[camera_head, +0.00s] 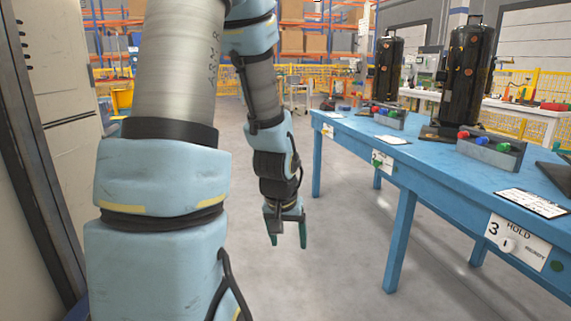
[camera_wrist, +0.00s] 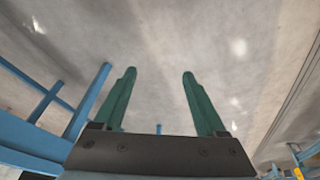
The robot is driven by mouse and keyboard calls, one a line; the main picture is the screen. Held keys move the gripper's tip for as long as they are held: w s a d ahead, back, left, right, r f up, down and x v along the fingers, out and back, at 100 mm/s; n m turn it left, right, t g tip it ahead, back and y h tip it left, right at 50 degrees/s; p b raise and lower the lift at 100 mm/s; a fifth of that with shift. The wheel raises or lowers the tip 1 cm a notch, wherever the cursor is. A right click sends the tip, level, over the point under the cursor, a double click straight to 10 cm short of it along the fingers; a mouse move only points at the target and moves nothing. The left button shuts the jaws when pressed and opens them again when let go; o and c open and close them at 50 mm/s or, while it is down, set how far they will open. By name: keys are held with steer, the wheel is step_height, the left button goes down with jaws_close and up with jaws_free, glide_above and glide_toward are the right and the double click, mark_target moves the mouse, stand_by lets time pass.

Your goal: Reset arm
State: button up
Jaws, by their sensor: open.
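My gripper (camera_head: 287,238) hangs at the end of my arm in the head view, fingers pointing down over the grey floor, to the left of the blue table. In the wrist view its two green fingers (camera_wrist: 158,85) stand apart with nothing between them. The gripper is open and empty. Only bare floor shows beyond the fingertips. My arm is bent, with its grey and light-blue links filling the left and middle of the head view.
A blue table (camera_head: 355,126) on the right holds black compressors (camera_head: 470,75) and grey blocks with coloured knobs (camera_head: 490,150). A "3 HOLD" label (camera_head: 517,241) is on its edge. A pale cabinet (camera_head: 55,75) stands close at left. The floor (camera_head: 345,260) between is clear.

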steer(key=s+a+r+n+g+y, duration=0.1)
steer(key=s+a+r, duration=0.5)
steer(key=a, duration=0.1)
step_height(320, 180, up, 26)
steer(key=p, duration=2.6)
steer(key=shift+a, duration=0.15)
steer(key=shift+s+f, duration=0.1)
